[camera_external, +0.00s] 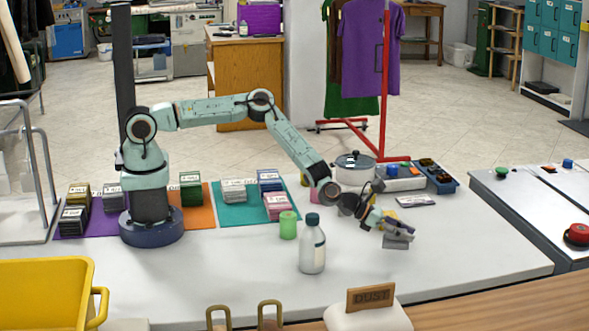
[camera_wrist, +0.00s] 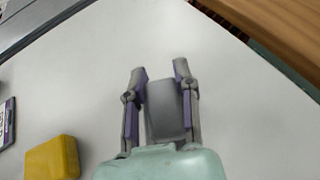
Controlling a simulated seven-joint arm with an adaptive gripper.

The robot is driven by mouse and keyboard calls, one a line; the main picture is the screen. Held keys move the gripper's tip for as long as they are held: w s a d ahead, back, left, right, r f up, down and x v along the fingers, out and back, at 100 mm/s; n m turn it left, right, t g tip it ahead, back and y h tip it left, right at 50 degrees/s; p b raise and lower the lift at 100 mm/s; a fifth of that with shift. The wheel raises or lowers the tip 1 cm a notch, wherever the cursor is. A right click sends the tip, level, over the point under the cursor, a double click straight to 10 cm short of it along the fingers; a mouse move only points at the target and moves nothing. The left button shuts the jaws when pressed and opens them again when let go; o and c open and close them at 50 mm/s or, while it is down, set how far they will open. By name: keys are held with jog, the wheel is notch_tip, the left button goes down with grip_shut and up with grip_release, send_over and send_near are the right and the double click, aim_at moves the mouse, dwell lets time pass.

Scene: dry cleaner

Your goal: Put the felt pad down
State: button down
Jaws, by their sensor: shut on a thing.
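The felt pad is a grey, flat block (camera_wrist: 165,112) between the two fingers of my gripper (camera_wrist: 160,72) in the wrist view. The fingers are shut on it, one along each side. In the external view my gripper (camera_external: 394,225) reaches down over the right part of the white table (camera_external: 455,238), with the grey felt pad (camera_external: 397,243) at its tips. The pad is close to the table top; I cannot tell whether it touches.
A yellow block (camera_wrist: 52,158) and a dark card (camera_wrist: 6,124) lie left of my gripper in the wrist view. A white bottle (camera_external: 312,248) and green cup (camera_external: 288,225) stand left of it. A pot (camera_external: 354,172) and blue tray (camera_external: 437,178) are behind. The table's front right is clear.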

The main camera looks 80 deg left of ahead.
aim_at(405, 245)
jog(key=shift+f, duration=1.5)
jog(key=c, duration=0.8)
grip_release()
jog(key=shift+f, duration=0.15)
